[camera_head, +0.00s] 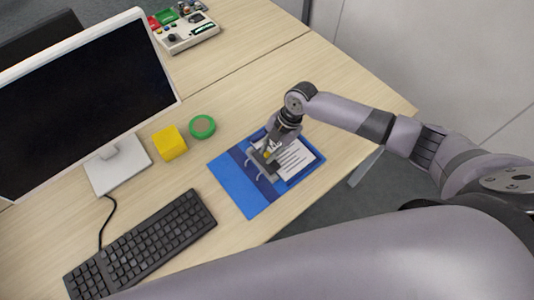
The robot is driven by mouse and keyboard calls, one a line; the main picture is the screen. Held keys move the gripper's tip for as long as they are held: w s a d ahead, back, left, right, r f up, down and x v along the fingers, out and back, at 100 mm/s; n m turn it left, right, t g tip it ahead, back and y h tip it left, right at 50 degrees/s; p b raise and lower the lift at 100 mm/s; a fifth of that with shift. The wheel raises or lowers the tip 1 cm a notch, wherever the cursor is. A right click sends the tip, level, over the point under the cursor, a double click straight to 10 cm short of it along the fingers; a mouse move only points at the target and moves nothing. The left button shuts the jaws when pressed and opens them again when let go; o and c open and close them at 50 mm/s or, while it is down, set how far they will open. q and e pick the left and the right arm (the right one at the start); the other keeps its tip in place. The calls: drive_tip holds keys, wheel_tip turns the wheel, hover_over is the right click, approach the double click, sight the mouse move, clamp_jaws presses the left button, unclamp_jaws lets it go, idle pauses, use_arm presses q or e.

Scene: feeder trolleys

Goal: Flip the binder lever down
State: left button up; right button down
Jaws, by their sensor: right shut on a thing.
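A blue binder (238,188) lies open on the wooden desk, with white printed paper (297,160) on its right side. Metal rings (262,177) stand up along its middle. My right gripper (268,156) reaches down over the top of the ring mechanism, and its fingers are shut there on what appears to be the binder lever. The fingers and wrist hide most of the lever, so its angle cannot be told. A small yellow spot shows near the fingertips. My left gripper is not in view.
A yellow cube (169,143) and a green round object (202,126) stand left of the binder. A monitor (85,100) and a black keyboard (140,245) are further left. A device with coloured parts (187,32) sits at the back. The desk right of the binder is clear.

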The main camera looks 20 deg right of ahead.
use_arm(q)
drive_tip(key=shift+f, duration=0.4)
use_arm(e)
drive_tip(key=shift+d+f+y, duration=0.1)
drive_tip(key=shift+y, duration=0.2)
drive_tip(key=c, duration=1.5)
unclamp_jaws()
drive_tip(key=shift+o, duration=0.2)
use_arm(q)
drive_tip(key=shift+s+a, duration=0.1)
use_arm(e)
drive_tip(key=shift+d, duration=0.1)
drive_tip(key=v, duration=1.2)
